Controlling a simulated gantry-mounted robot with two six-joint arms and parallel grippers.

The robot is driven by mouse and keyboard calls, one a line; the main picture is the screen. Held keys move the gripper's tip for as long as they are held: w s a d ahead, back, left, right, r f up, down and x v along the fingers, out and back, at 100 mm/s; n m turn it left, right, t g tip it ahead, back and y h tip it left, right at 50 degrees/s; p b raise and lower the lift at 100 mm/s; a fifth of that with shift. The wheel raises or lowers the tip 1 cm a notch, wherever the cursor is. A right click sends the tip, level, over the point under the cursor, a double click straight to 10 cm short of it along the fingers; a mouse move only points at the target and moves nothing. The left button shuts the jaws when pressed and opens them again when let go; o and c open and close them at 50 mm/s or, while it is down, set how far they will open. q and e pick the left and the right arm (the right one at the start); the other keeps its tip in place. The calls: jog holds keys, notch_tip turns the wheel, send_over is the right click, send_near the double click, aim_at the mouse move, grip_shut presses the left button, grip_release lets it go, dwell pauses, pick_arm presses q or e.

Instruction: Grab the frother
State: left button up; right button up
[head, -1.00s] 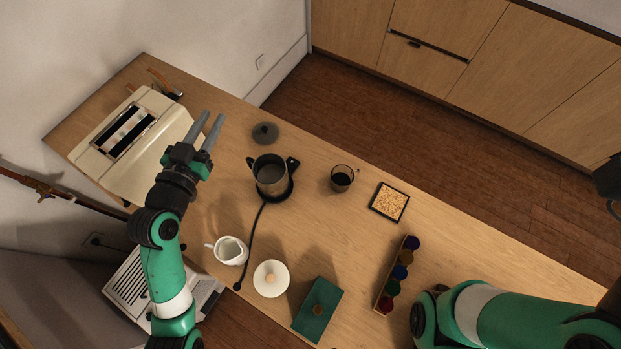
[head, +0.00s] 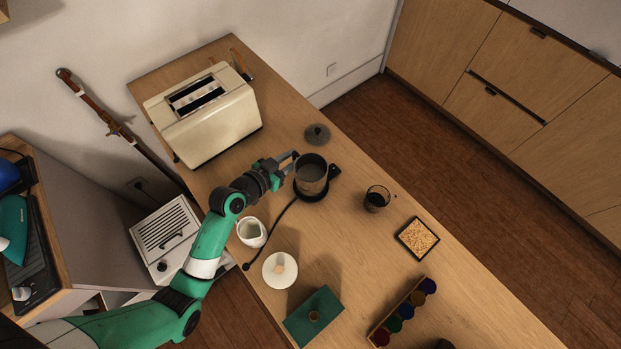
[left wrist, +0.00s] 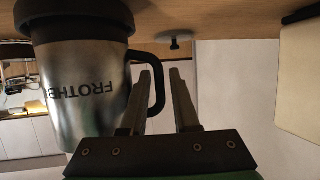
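The frother (head: 311,175) is a metal jug with a black base and a black handle, standing upright on the wooden table. In the left wrist view the frother (left wrist: 84,85) appears upside down, with part of its lettering readable. My left gripper (head: 284,163) is at the frother's left side, at its handle. In the left wrist view the left gripper (left wrist: 160,85) is open, and the outer part of the handle (left wrist: 158,85) shows between its fingers. I cannot tell whether a finger touches it. My right gripper is out of view.
A dark round lid (head: 317,134) lies behind the frother. A toaster (head: 208,118) stands at the back left. A white pitcher (head: 251,232), a white lidded dish (head: 280,271) and a dark glass (head: 376,198) are nearby. A cord (head: 272,238) runs from the frother's base.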

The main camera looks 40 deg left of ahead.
pick_arm(q)
jog(key=shift+w+f, duration=0.1)
jog(key=shift+w, duration=0.15)
grip_shut()
dwell(1.3)
